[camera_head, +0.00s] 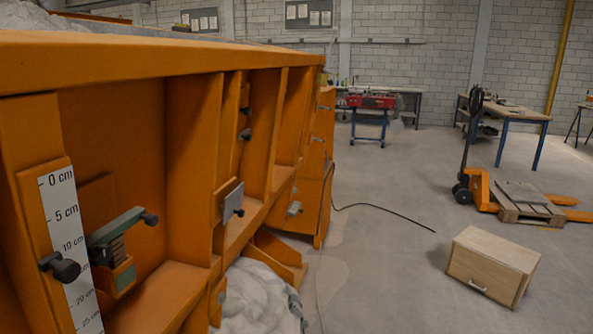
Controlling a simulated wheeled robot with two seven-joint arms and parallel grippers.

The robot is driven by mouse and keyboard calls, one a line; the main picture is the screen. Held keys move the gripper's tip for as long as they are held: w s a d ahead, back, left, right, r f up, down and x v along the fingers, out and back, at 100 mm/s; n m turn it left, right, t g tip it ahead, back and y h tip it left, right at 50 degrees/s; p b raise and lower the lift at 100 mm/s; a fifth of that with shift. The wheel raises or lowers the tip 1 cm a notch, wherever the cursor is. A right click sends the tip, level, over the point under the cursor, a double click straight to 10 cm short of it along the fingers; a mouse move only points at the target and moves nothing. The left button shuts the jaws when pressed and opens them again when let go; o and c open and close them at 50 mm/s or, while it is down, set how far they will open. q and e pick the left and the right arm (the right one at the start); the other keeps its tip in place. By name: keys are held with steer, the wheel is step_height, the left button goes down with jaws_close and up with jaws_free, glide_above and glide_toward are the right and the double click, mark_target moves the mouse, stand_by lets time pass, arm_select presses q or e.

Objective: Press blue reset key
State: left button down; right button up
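I see no blue reset key in the head view. The orange sandbed frame (150,52) fills the left side, with upright ribs and recessed bays. On its near end is a white centimetre scale (67,240) with a dark knob (62,267) in front of it. Beside the scale is a grey-green bracket (116,226) with a dark knob at its end. A small grey plate (230,200) with a knob is farther along the frame. Neither of my grippers is in view.
A wooden box (492,265) with a handle lies on the floor at the right. Behind it are a pallet (527,205) and an orange pallet jack (481,188). White sand-like material (255,300) lies below the frame. A dark cable (385,212) crosses otherwise mostly clear floor.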

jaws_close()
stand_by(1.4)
